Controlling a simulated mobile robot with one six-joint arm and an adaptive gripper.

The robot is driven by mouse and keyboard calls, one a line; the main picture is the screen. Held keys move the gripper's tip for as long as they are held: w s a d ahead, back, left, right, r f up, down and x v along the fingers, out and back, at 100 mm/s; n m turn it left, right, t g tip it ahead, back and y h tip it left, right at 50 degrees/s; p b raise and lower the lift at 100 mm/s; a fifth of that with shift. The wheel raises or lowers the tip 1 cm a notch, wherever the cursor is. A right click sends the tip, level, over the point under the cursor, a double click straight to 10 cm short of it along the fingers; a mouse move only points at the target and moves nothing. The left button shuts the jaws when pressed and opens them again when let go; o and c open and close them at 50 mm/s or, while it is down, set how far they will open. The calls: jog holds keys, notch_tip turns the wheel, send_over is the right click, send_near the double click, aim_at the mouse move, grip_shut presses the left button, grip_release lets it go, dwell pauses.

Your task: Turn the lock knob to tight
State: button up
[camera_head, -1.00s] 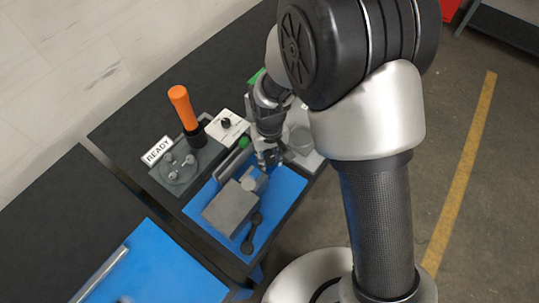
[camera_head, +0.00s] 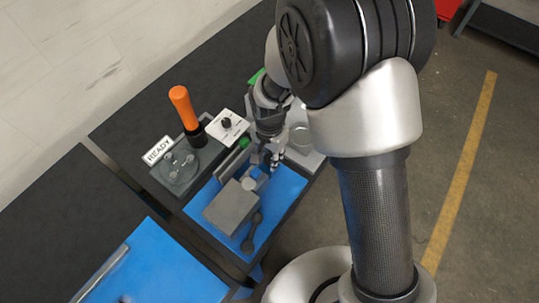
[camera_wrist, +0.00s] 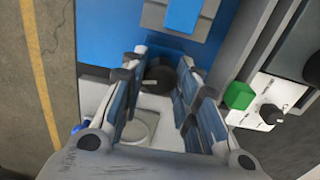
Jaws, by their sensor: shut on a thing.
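A round black knob (camera_wrist: 158,80) with a pale mark sits between the fingers of my gripper (camera_wrist: 157,68) in the wrist view. I take it to be the lock knob. My gripper is closed around its sides, and the fingers hide part of them. In the head view my gripper (camera_head: 272,162) points down at the right side of the blue mat (camera_head: 285,187), and the knob is hidden there. A second, smaller black knob (camera_head: 226,123) is on a white labelled panel (camera_head: 241,126); it also shows in the wrist view (camera_wrist: 272,113), apart from my gripper.
A grey block (camera_head: 230,208) and a dark double-ended piece (camera_head: 251,233) lie on the mat. A green part (camera_head: 244,143) is close to my gripper. An orange-handled lever (camera_head: 184,108) stands behind, beside a READY sign (camera_head: 158,150).

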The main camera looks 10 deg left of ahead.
aim_at(270, 158)
jog(key=shift+m, duration=1.5)
jog(key=o, duration=1.1)
jog(key=shift+c, duration=0.2)
notch_tip(270, 158, up, 12)
jog(key=shift+d+r, duration=0.1)
